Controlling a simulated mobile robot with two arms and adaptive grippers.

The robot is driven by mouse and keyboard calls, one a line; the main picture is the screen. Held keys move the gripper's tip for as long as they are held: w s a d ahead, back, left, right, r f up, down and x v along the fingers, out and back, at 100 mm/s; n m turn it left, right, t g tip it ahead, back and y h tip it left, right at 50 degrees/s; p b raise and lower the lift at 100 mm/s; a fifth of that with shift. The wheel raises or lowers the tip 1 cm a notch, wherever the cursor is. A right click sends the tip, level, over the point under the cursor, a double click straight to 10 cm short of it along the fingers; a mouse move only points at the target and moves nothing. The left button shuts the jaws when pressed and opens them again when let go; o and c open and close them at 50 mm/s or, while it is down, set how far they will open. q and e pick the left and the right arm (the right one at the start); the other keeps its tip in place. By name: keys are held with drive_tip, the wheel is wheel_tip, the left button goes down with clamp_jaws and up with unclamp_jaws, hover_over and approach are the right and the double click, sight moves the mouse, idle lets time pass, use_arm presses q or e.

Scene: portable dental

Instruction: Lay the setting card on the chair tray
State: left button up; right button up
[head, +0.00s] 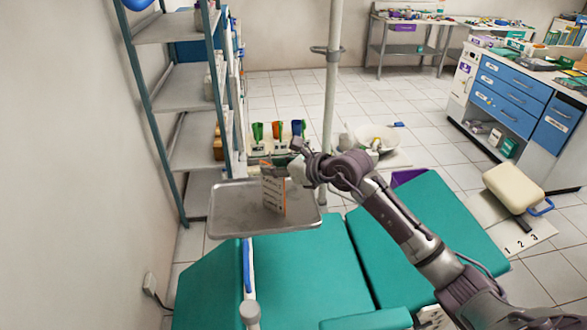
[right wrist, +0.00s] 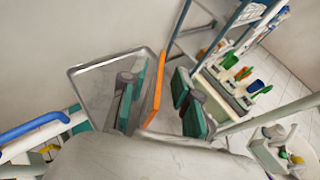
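The setting card (head: 273,190) is a thin panel with a pale printed face and an orange edge. It is upright over the grey metal chair tray (head: 228,210), its lower edge at or just above the tray surface; I cannot tell if it touches. My right gripper (head: 297,165) is at the card's upper right side. In the right wrist view the card's orange edge (right wrist: 154,88) is between two teal-padded fingers (right wrist: 158,98), with gaps visible beside it, so the gripper looks open around it. The tray also shows there (right wrist: 90,75). My left gripper is not in view.
The teal dental chair (head: 300,265) lies in front of the tray. A metal shelf rack (head: 180,95) stands at the left, and a pole (head: 333,75) rises behind the tray. Green, orange and blue items (head: 278,130) stand behind it. The tray's left part is bare.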

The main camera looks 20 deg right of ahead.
drive_tip(key=b+v, duration=0.1)
drive_tip(key=v, duration=0.7)
drive_tip(key=shift+b, duration=0.35)
drive_tip(key=shift+s+d, duration=0.1)
